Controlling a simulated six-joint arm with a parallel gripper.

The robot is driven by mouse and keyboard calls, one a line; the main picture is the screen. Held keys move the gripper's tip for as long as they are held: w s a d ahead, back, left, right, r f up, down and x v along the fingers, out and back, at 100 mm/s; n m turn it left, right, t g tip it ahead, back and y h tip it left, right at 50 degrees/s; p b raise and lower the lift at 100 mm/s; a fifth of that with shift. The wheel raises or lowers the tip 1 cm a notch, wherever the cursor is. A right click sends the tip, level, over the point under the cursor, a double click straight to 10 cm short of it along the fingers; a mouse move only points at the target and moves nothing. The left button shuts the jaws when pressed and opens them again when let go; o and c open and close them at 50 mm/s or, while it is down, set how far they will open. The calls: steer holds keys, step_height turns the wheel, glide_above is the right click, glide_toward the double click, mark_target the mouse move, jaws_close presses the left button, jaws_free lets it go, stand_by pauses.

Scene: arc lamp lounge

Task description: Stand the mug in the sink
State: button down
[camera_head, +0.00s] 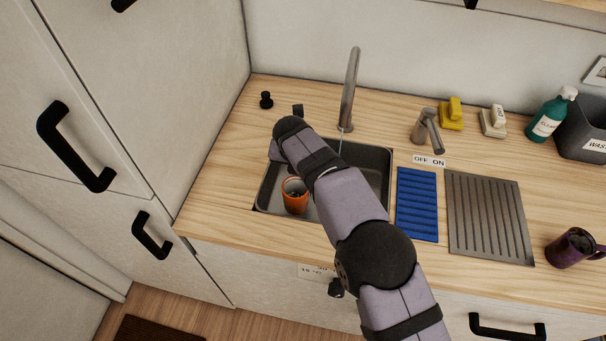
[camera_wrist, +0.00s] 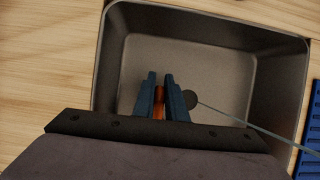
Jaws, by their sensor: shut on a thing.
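An orange mug (camera_head: 294,196) is upright inside the grey sink basin (camera_head: 376,163), toward its left front side. I cannot tell whether its base touches the basin floor. My gripper is mostly hidden behind my arm in the head view. In the wrist view my gripper's dark blue fingers (camera_wrist: 160,88) are shut on a narrow orange part of the mug (camera_wrist: 159,112). The rest of the mug is hidden there by the fingers and wrist. The sink (camera_wrist: 222,60) shows around them, with its round drain (camera_wrist: 190,99) just right of the fingertips.
A tall tap (camera_head: 348,92) stands behind the sink, with a thin stream of water (camera_wrist: 250,127) running into it. A blue ribbed mat (camera_head: 417,205), a metal drainer (camera_head: 489,216) and a dark purple mug (camera_head: 571,248) lie to the right. The left counter is mostly clear.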

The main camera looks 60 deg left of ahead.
steer(key=shift+f+p, duration=0.35)
steer(key=shift+f, duration=1.45)
steer(key=shift+f, duration=0.1)
steer(key=c, duration=1.8)
jaws_free()
steer(key=shift+f, duration=0.1)
steer(key=shift+v, duration=0.9)
steer(key=b+v, duration=0.2)
steer(key=v, duration=0.8)
steer(key=shift+r, duration=0.25)
